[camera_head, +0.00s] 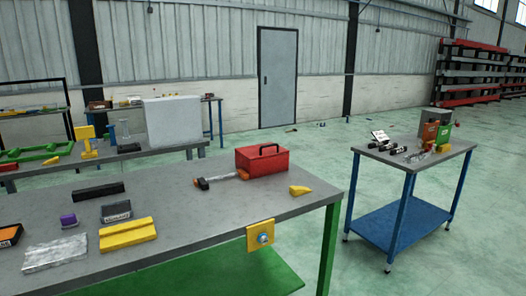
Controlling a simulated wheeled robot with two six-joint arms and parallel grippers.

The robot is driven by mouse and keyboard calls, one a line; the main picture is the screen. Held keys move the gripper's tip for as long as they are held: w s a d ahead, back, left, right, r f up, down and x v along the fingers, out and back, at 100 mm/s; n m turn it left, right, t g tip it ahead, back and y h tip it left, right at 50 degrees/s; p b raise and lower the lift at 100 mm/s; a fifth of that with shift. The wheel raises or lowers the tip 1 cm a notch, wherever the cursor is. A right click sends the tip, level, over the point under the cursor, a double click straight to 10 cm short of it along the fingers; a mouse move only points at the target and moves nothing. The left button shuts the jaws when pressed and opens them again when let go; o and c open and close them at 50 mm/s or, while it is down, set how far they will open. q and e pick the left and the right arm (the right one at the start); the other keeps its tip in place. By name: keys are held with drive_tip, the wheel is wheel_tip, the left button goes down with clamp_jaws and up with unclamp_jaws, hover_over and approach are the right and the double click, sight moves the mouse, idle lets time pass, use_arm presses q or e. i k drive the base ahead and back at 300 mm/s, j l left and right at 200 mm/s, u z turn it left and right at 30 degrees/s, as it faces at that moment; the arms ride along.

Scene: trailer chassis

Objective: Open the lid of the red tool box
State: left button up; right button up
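The red tool box (262,162) stands near the back right edge of the long grey workbench. Its lid looks closed, and a dark handle (268,147) sits on top. A hammer-like tool with an orange end (222,178) lies just left of the box, close to it or touching it. Neither of my grippers shows in the head view.
The grey workbench (185,222) holds a yellow piece (300,190) right of the box, plus a black bar (98,191), a yellow block (128,234) and a silver packet (56,253). A blue cart (408,170) stands right, with open floor between.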

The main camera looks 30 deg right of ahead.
sight(261, 150)
drive_tip(key=i+z, duration=0.1)
drive_tip(key=z, duration=0.65)
